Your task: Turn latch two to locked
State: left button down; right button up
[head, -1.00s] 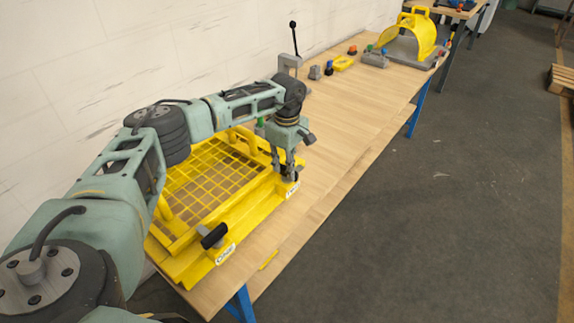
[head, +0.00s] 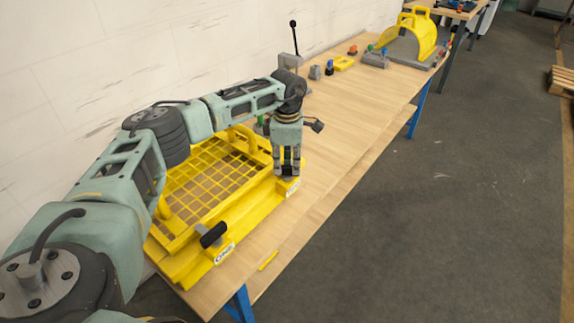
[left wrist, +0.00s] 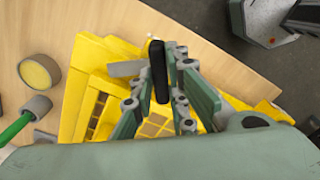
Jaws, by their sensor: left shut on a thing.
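My left gripper (head: 287,174) points down at the far front corner of the yellow guard frame (head: 192,248). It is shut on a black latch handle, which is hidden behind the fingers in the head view. In the left wrist view the black handle (left wrist: 158,72) stands between the two fingers (left wrist: 160,100). A white label (head: 293,187) sits beside this latch; its text is too small to read surely. A second black latch handle (head: 213,235) is at the near end of the frame, with its own label (head: 225,252). My right gripper is not in view.
The frame has a yellow mesh panel (head: 205,185) and lies on a wooden table (head: 345,125). A grey stand with a black lever (head: 294,40), small coloured parts and a yellow hood (head: 418,35) stand farther along. The table's front side is mostly clear.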

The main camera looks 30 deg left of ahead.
aim_at(287, 166)
pick_arm(q)
jog(key=n, duration=0.5)
jog(key=shift+r+n, duration=0.1)
jog(key=shift+n, duration=0.2)
jog(key=n, duration=0.5)
jog(key=shift+w+n, duration=0.1)
jog(key=shift+n, duration=0.3)
jog(key=c, duration=1.7)
grip_release()
notch_tip(287, 166, up, 12)
jog(key=shift+f, duration=0.1)
